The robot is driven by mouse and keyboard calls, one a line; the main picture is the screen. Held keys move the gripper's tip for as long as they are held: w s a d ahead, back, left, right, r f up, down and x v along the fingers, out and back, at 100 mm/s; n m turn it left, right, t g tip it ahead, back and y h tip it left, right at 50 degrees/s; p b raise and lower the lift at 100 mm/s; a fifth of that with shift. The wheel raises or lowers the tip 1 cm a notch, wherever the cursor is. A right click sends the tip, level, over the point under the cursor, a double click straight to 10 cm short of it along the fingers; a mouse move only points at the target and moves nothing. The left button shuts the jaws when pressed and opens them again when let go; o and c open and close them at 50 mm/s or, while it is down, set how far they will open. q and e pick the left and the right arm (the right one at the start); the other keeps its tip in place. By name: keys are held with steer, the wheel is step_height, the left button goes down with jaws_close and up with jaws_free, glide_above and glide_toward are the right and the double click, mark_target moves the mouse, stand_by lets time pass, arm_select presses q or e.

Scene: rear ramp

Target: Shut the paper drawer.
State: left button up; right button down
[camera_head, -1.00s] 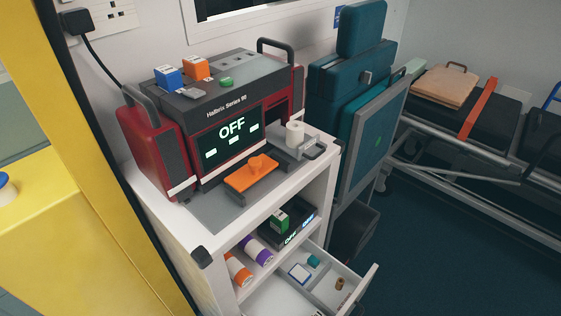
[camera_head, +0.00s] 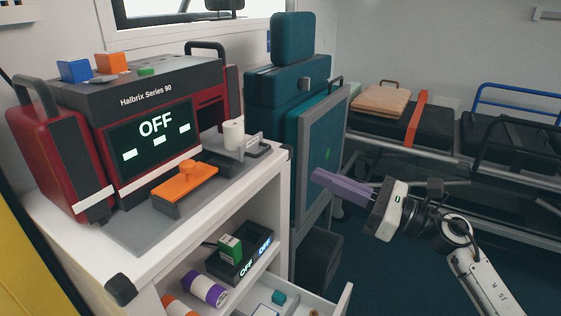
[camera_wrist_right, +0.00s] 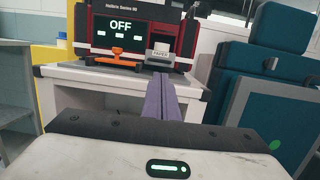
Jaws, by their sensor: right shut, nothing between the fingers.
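The red and dark grey machine (camera_head: 150,110) stands on the white cart, its screen reading OFF. Its paper drawer (camera_head: 257,149) sticks out at the right of its front, with a white paper roll (camera_head: 233,134) standing at it. In the right wrist view the drawer (camera_wrist_right: 159,58) shows its PAPER label, beyond the fingertips. My right gripper (camera_head: 318,177), with purple fingers, is shut and empty, in the air to the right of the cart and apart from the drawer. It also shows in the wrist view (camera_wrist_right: 162,77). My left gripper is not in view.
An orange-handled piece (camera_head: 185,182) sits on the cart top before the screen. A lower cart drawer (camera_head: 343,300) stands open. A teal folded seat (camera_head: 290,100) stands behind the cart's right side. A stretcher (camera_head: 400,130) is at the back right.

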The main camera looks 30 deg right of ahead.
steer(key=p, duration=0.2)
glide_toward(266, 151)
steer(key=x, duration=0.5)
steer(key=shift+w+a, duration=0.1)
steer(key=shift+w, duration=0.1)
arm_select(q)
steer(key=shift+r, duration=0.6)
arm_select(e)
steer(key=shift+w+a, duration=0.3)
steer(key=shift+w, duration=0.1)
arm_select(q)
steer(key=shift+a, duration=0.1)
arm_select(e)
steer(key=shift+w, duration=0.1)
